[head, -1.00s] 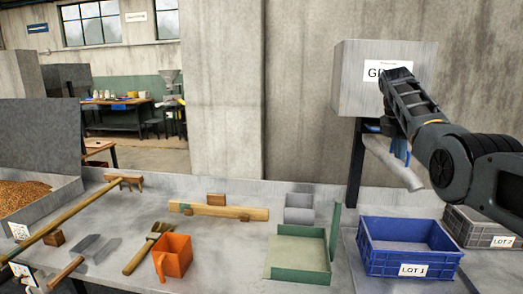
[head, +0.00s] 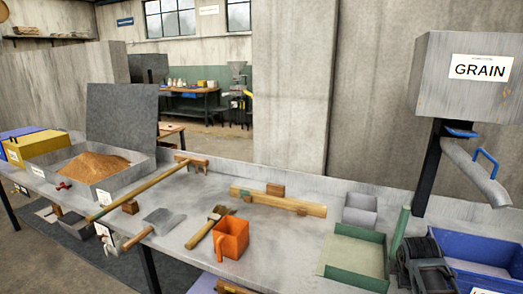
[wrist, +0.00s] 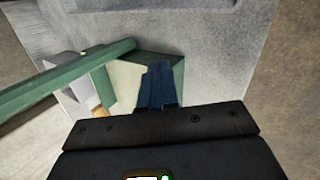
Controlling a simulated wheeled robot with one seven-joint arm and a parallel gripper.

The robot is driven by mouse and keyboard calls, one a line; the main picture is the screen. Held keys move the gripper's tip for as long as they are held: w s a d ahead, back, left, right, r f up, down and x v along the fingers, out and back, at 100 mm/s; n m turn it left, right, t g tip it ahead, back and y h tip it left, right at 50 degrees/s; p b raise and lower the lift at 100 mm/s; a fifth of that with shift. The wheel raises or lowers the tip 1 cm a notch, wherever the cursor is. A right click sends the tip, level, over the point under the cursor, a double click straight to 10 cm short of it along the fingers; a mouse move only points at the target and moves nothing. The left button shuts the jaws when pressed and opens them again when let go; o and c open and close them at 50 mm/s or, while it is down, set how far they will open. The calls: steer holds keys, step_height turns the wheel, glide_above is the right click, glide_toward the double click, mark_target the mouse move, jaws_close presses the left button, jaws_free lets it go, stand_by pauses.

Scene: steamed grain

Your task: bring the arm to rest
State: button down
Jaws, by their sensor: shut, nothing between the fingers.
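My gripper (wrist: 157,84) shows in the wrist view with its two dark blue fingers together and nothing between them. It points over a pale grey surface, close to a green-edged tray (wrist: 166,65); whether it touches anything I cannot tell. In the head view a dark part of my arm (head: 428,265) is low at the right, between the green tray (head: 352,262) and the blue crate (head: 475,250). My fingertips cannot be made out there.
The grain hopper (head: 435,85) with its spout (head: 475,172) hangs above the blue crate. An orange scoop (head: 231,237), a wooden bar (head: 300,206), a long-handled rake (head: 145,190) and a grain bin (head: 115,187) are on the bench. Space above the bench's middle is clear.

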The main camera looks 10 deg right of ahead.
steer(key=s+a+f+m+t, duration=0.1)
steer(key=s+a+f, duration=0.2)
steer(key=s+a, duration=0.3)
steer(key=s+a+f+m+t+y, duration=0.1)
steer(key=s+a+f+m+t, duration=0.15)
steer(key=s+a, duration=0.3)
steer(key=s+a+f+m+t, duration=0.1)
steer(key=s+a+f, duration=0.2)
steer(key=s+a, duration=0.3)
steer(key=s+a+r+m+t, duration=0.1)
steer(key=s+a+r, duration=0.1)
steer(key=s, duration=0.3)
steer(key=s+a+r+m+t+y, duration=0.1)
steer(key=s+a+r, duration=0.15)
steer(key=s, duration=0.25)
steer(key=s+a+r+m, duration=0.1)
steer(key=s+a, duration=0.2)
steer(key=s, duration=0.2)
steer(key=s+a+r+m+t+y, duration=0.1)
steer(key=s+a+r+m+t, duration=0.1)
steer(key=s+r, duration=0.5)
steer(key=s+a+r+m+t+y, duration=0.1)
steer(key=s+a+r+m, duration=0.1)
steer(key=s+r, duration=0.6)
step_height(320, 180, up, 6)
steer(key=shift+f+m+t, duration=0.15)
steer(key=shift+m+t, duration=0.2)
